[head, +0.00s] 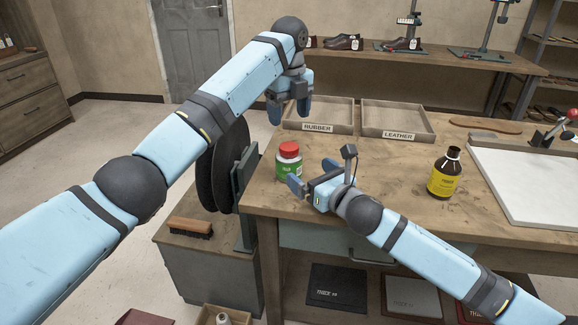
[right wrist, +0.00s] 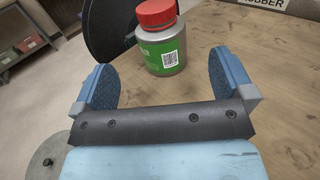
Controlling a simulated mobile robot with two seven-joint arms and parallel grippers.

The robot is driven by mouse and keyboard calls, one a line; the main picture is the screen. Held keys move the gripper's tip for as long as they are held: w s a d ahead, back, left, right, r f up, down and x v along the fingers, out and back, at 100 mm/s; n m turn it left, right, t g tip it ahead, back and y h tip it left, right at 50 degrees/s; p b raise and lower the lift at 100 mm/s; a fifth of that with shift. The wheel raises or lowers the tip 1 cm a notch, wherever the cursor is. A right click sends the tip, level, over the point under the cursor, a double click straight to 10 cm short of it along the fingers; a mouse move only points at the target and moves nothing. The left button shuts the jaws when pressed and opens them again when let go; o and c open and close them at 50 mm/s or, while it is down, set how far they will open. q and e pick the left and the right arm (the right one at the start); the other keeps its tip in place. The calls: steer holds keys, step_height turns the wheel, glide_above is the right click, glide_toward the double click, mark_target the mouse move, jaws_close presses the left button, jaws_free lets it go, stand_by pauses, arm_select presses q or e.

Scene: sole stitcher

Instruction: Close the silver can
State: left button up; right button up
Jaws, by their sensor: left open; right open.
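The silver can (head: 289,162) stands upright near the left edge of the workbench, with a green label and a red lid (head: 289,148) on top. It also shows in the right wrist view (right wrist: 162,48), beyond and between the open fingers. My right gripper (head: 312,178) is open and empty, low over the bench just right of the can, with its fingers toward it. I cannot tell in the head view whether a finger touches the can. My left gripper (head: 288,108) is open and empty, above and behind the can, pointing down.
A brown bottle with a yellow label (head: 444,174) stands to the right. Trays marked RUBBER (head: 318,128) and LEATHER (head: 398,134) lie at the back of the bench. A white slab (head: 530,180) lies at the right. A dark round wheel (head: 228,165) stands beyond the left bench edge.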

mark_target(288, 156)
steer(key=x, duration=0.9)
steer(key=shift+w+a, duration=0.1)
steer(key=shift+w, duration=0.1)
